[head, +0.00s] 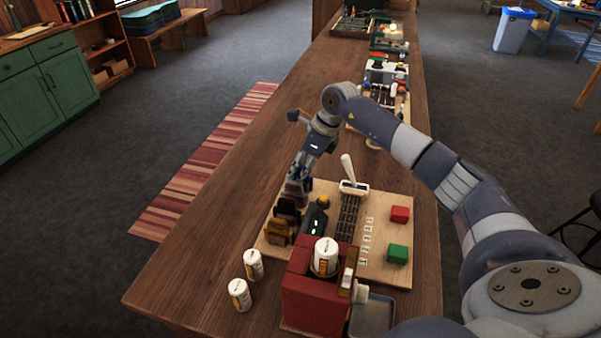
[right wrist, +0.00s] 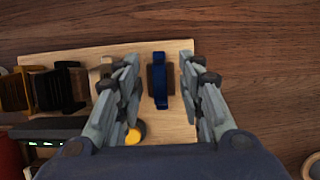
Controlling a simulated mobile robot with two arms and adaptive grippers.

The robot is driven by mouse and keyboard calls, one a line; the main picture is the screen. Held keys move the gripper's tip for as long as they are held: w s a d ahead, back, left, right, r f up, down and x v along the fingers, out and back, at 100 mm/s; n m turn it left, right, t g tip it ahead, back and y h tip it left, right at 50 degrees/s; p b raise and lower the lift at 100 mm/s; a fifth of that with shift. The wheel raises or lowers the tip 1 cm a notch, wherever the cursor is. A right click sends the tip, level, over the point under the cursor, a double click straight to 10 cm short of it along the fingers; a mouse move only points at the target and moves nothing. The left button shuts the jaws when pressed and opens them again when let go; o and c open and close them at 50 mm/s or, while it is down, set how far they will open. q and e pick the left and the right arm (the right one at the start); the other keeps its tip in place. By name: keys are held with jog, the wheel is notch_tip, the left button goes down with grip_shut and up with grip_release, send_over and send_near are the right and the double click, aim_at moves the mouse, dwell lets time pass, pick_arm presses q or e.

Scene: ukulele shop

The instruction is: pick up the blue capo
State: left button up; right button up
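The blue capo (right wrist: 160,80) stands at the edge of a light wooden board, in the middle of the right wrist view. My right gripper (right wrist: 170,78) is open, with one finger on each side of the capo and a gap showing to both. I cannot tell how far down the fingertips reach beside it. In the head view, my right gripper (head: 298,182) points down at the board's far left corner and hides the capo. My left gripper is not in view.
Dark and tan capos (head: 283,217) stand in a row on the board (head: 378,268). A yellow knob (right wrist: 135,133) is close to the left finger. A red box (head: 310,300) with a white can, two more cans and a fretboard (head: 348,215) are nearby. Bare bench lies left.

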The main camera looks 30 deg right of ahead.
grip_shut()
jog(key=shift+r, duration=0.15)
